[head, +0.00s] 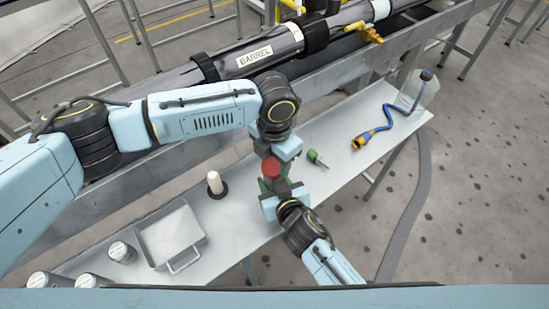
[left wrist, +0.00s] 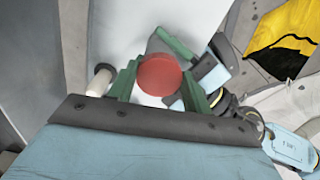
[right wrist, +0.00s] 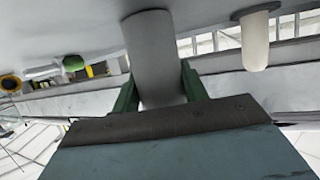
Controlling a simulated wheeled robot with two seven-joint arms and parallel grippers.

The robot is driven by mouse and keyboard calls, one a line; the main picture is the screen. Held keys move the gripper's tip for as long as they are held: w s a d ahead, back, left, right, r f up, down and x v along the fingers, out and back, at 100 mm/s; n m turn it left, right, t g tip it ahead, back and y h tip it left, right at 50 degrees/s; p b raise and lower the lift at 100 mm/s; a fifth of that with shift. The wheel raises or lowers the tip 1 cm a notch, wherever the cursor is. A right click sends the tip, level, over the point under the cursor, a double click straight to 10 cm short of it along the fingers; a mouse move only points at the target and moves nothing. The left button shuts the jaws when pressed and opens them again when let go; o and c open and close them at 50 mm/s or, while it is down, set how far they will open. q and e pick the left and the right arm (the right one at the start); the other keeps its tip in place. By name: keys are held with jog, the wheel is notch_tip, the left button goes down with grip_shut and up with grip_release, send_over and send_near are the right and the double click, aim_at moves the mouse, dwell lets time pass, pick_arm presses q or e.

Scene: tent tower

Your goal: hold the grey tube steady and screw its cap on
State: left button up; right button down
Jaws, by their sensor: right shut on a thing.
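The cap is red and round (head: 271,167) and sits at the upper end of the tube. In the left wrist view the cap (left wrist: 160,75) lies between the green fingers of my left gripper (left wrist: 160,84); I cannot tell if they press on it. My left gripper (head: 270,163) comes from above. The grey tube (right wrist: 152,50) stands upright on the bench in the right wrist view, which is upside down. My right gripper (right wrist: 160,92) is shut on the tube. The joint between cap and tube is hidden.
On the bench (head: 335,125) stand a white cylinder on a dark base (head: 214,182), a grey tray (head: 168,238) and lidded jars (head: 122,252) to the left. A green-handled item (head: 316,158), a blue hose (head: 383,126) and a clear jug (head: 418,92) lie right. The barrel (head: 262,54) runs behind.

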pick_arm(q)
jog(key=o, duration=0.5)
jog(key=shift+s+d, duration=0.1)
jog(key=shift+c, duration=0.2)
jog(key=shift+r, duration=2.25)
jog(key=shift+n, duration=0.3)
jog(key=shift+c, duration=0.4)
